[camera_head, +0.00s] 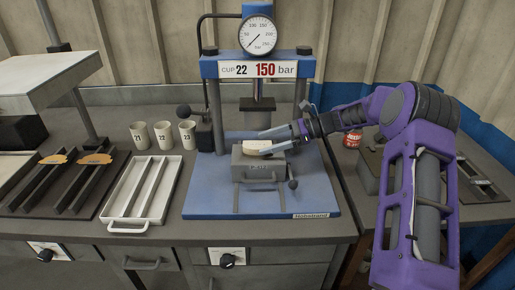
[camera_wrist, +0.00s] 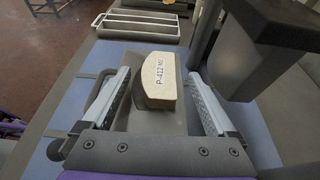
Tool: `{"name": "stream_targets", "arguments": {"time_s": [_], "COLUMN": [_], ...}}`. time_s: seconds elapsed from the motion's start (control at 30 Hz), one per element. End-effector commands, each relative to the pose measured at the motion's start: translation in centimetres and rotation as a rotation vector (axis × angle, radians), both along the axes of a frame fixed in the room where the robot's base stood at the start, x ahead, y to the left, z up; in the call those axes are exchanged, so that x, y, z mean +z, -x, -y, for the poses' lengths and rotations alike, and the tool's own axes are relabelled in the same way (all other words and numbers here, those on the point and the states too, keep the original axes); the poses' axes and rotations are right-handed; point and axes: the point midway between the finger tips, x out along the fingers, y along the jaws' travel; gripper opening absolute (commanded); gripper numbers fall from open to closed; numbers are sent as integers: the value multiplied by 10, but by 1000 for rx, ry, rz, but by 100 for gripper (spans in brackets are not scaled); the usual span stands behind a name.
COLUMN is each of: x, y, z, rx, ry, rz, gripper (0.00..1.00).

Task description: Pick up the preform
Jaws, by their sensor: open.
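My gripper (camera_wrist: 158,76) is open, with one finger on each side of the preform and a visible gap on both sides. In the head view my gripper (camera_head: 266,142) reaches in from the right at the mould. Whether the fingers touch the mould top I cannot tell.
The blue press (camera_head: 258,69) has a dial gauge and a sign reading cup 22, 150 bar. Its ram (camera_head: 257,104) hangs close above my gripper. A white slotted tray (camera_head: 170,191) and several numbered cups (camera_head: 163,136) stand to the left. A red can (camera_head: 352,140) is right.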

Motion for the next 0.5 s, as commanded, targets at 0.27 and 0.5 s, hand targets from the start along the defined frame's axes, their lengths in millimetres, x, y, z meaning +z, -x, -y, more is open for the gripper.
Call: {"name": "stream_targets", "arguments": {"time_s": [0.27, 0.5], "x": [-10, -10], "y": [2, 2], "z": [-32, -32], "rx": [-1, -1], "ry": [-1, -1], "rz": [1, 1], "gripper": [92, 82]}}
